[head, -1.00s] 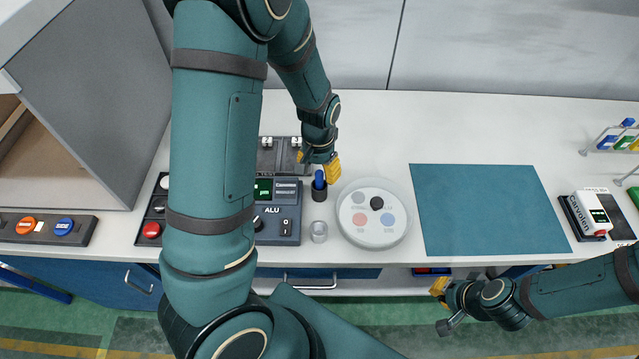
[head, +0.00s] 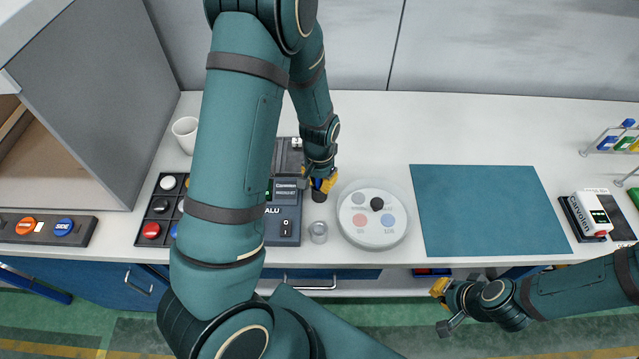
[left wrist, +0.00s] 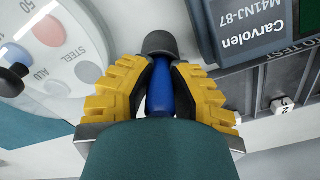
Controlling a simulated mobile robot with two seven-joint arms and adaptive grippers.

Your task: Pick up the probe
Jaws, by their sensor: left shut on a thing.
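The probe (left wrist: 160,88) has a blue handle and stands in a small black holder (left wrist: 160,42). In the head view the holder (head: 319,195) is on the white bench, just right of the ALU unit. My left gripper (head: 321,184) is at the holder from above, with its yellow fingers closed around the blue handle. In the left wrist view the fingers of the left gripper (left wrist: 156,88) press on both sides of the handle; its lower end is hidden in the holder. My right gripper (head: 440,305) is low at the bench's front, empty; its opening is unclear.
A round white dial plate (head: 373,228) lies right of the holder, and a small clear cup (head: 319,232) in front. The ALU unit (head: 287,225) and a black tray (head: 152,225) are left. A white mug (head: 186,133) stands behind. A teal mat (head: 490,210) lies right.

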